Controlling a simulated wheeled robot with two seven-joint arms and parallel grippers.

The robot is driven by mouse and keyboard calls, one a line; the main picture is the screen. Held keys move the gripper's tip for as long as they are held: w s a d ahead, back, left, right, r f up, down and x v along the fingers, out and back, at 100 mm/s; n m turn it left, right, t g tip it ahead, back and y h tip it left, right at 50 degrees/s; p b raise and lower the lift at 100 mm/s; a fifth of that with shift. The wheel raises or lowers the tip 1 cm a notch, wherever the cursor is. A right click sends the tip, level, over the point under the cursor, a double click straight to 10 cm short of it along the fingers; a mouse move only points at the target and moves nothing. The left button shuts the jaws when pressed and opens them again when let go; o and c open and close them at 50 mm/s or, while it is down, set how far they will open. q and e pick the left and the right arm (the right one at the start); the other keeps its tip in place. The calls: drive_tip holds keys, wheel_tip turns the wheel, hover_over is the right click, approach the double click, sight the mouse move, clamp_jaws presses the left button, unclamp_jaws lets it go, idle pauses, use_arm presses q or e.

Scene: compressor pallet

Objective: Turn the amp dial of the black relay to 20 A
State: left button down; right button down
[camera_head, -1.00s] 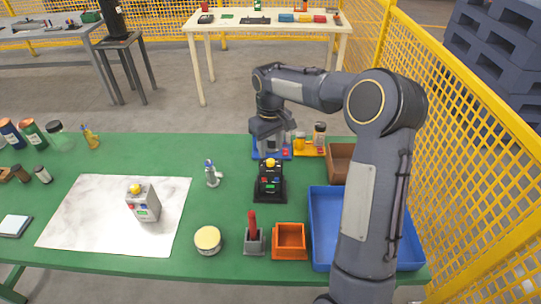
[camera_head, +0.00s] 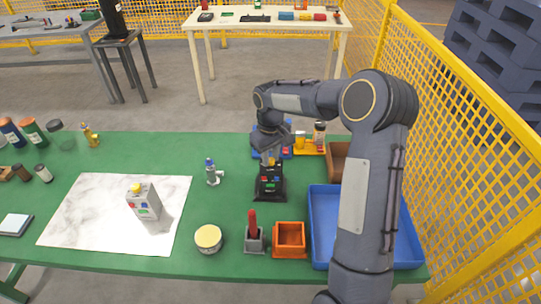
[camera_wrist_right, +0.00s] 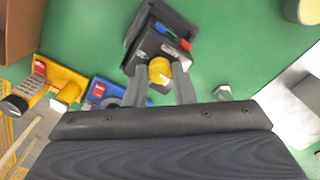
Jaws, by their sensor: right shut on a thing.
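The black relay (camera_head: 268,183) stands upright on its black base on the green table, right of the middle in the head view. It also shows in the right wrist view (camera_wrist_right: 150,38), with red and blue parts on its face. Its yellow amp dial (camera_wrist_right: 160,70) sits between the fingers of my right gripper (camera_wrist_right: 162,84), which is shut on it. In the head view my right gripper (camera_head: 268,155) is directly above the relay and mostly covers the dial. The dial's scale and setting are too small to read. My left gripper is not in view.
A grey relay (camera_head: 145,203) with a yellow dial stands on the white marbled mat (camera_head: 90,225).

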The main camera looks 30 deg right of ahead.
drive_tip(key=shift+m, duration=0.3)
drive_tip(key=m+b, duration=0.1)
drive_tip(key=m, duration=0.2)
drive_tip(key=shift+m, duration=0.3)
drive_tip(key=m, duration=0.9)
drive_tip(key=shift+m+p, duration=0.3)
drive_tip(key=shift+m, duration=2)
drive_tip(key=c, duration=1.2)
unclamp_jaws()
